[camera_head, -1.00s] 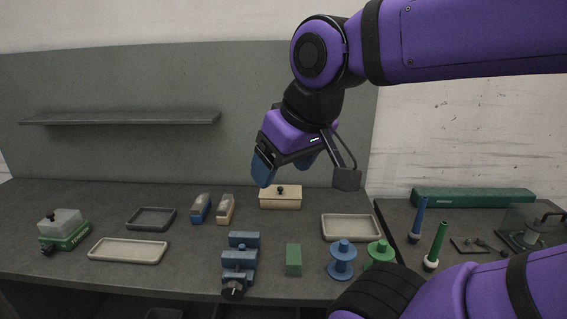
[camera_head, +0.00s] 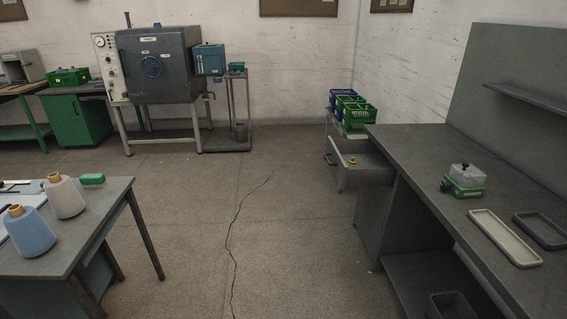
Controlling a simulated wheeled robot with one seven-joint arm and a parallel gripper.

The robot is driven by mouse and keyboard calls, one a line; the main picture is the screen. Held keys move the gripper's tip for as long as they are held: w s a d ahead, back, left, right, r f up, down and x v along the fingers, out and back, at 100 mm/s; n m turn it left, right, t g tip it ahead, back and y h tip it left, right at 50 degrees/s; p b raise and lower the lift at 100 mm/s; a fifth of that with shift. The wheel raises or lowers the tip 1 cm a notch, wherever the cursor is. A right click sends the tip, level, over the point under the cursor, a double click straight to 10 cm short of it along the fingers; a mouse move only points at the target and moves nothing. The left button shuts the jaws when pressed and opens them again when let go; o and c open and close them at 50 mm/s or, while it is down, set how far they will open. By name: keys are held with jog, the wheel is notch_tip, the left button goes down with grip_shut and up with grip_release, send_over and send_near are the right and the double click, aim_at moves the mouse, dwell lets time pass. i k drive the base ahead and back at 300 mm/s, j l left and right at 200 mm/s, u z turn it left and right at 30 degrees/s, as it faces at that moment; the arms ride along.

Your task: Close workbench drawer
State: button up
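The workbench (camera_head: 421,172) stands at the right, its long grey top running away from me. Its drawer (camera_head: 363,174) is pulled open at the far end and sticks out to the left over the floor. A small yellow item (camera_head: 352,160) shows at the drawer. My gripper and arm are out of view now, so I cannot see whether the gripper is open or shut.
Grey floor with a long crack (camera_head: 232,230) lies clear between the workbench and a table (camera_head: 112,205) with yarn cones at left. Green and blue crates (camera_head: 354,113) stand behind the drawer. A large grey machine (camera_head: 155,70) stands at the back wall.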

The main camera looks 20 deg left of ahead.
aim_at(365, 160)
jog(key=u, duration=0.5)
jog(key=i+j, duration=0.1)
jog(key=i, duration=0.35)
jog(key=i+j+z, duration=0.1)
jog(key=i, duration=0.35)
jog(key=i+j, duration=0.15)
jog(key=i, duration=0.3)
jog(key=i+j+z, duration=0.1)
jog(key=i, duration=0.35)
jog(key=i+j+z, duration=0.1)
jog(key=i, duration=0.35)
jog(key=i+j, duration=0.3)
jog(key=i, duration=0.15)
